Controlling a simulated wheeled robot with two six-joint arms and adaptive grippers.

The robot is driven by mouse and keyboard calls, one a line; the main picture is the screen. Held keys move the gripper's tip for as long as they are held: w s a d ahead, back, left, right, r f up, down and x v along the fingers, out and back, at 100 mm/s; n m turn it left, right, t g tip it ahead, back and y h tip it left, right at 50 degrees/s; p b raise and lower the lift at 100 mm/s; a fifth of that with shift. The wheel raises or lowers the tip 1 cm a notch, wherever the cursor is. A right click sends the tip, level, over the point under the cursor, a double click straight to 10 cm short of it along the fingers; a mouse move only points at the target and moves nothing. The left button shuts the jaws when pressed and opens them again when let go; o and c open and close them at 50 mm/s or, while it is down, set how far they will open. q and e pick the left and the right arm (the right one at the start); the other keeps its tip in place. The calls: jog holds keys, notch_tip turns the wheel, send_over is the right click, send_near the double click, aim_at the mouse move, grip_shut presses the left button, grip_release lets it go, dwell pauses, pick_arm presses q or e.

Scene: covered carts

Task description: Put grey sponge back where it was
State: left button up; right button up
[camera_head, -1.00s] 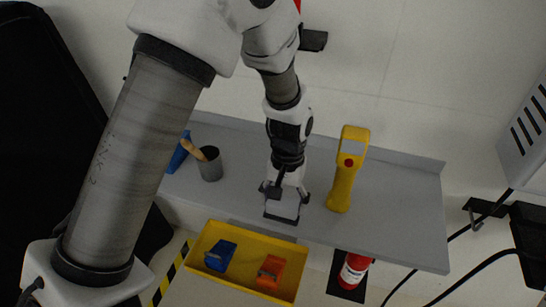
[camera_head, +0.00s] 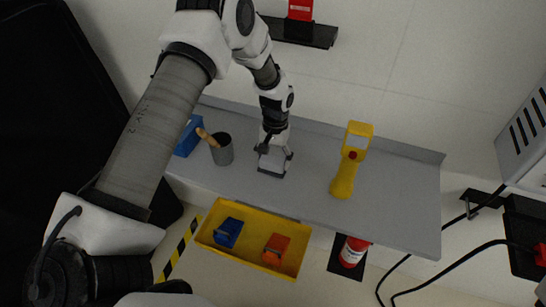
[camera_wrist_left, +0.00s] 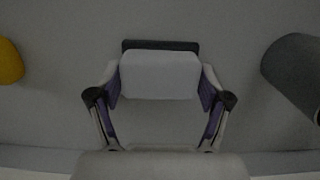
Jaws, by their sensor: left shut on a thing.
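The grey sponge (camera_wrist_left: 160,75) is a pale block with a darker strip along its far side, between the two fingers of my left gripper (camera_wrist_left: 160,98) in the left wrist view. In the head view my left gripper (camera_head: 272,170) points down at the grey shelf (camera_head: 310,188), between the grey cup and the yellow handheld device. The sponge (camera_head: 271,169) shows there as a light patch, partly covered by the fingers. Whether it touches the shelf I cannot tell. My right gripper is not in view.
The grey cup (camera_head: 222,153) with a wooden-handled tool and a blue box (camera_head: 188,138) stand to the left. The yellow device (camera_head: 350,165) stands to the right. A yellow tray (camera_head: 206,236) holding a blue and an orange item hangs below the shelf's front edge.

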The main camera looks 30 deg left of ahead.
aim_at(275, 155)
pick_arm(q)
jog(key=shift+f, duration=0.15)
jog(key=o, duration=1.1)
jog(key=shift+s+d, duration=0.1)
jog(key=shift+c, duration=0.2)
jog(key=shift+r, duration=0.35)
notch_tip(275, 155, up, 12)
jog(key=w+b, duration=0.1)
jog(key=b, duration=0.2)
jog(key=shift+w+a+f+b, duration=0.2)
jog(key=shift+w+a+b, duration=0.05)
jog(key=shift+w+b, duration=0.15)
